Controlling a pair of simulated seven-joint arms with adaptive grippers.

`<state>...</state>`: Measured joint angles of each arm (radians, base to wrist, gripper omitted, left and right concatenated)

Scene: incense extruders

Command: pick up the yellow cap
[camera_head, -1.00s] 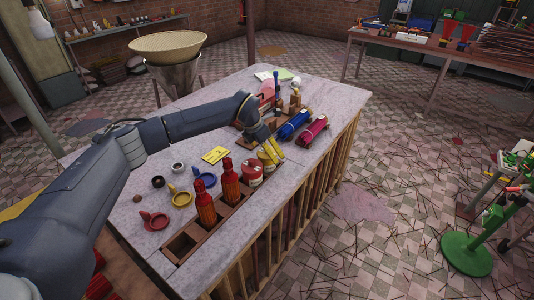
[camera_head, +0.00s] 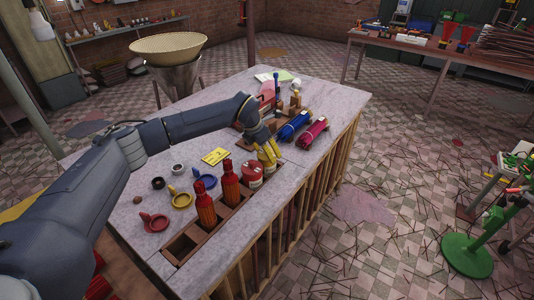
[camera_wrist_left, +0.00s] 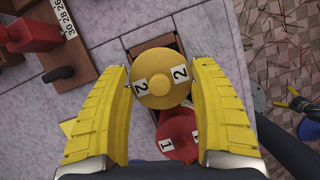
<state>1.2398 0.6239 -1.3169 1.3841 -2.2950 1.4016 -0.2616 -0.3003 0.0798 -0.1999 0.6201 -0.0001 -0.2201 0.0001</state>
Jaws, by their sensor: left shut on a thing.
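The round yellow cap (camera_wrist_left: 160,72) carries labels reading 2 and has a raised knob in its middle. It sits over a slot of the wooden rack (camera_wrist_left: 169,43). My left gripper (camera_wrist_left: 160,84) has its yellow fingers on both sides of the cap and is shut on it. In the head view my left gripper (camera_head: 268,156) is low over the rack's far end, and its fingers mostly hide the cap. My right gripper is not in view.
A red cap labelled 1 (camera_wrist_left: 178,134) is right beside the yellow cap. Two red-orange bottles (camera_head: 230,182) stand nearer in the rack. Blue (camera_head: 293,124) and magenta (camera_head: 312,132) cylinders lie beyond. Small coloured nozzle parts (camera_head: 181,200) lie to the left.

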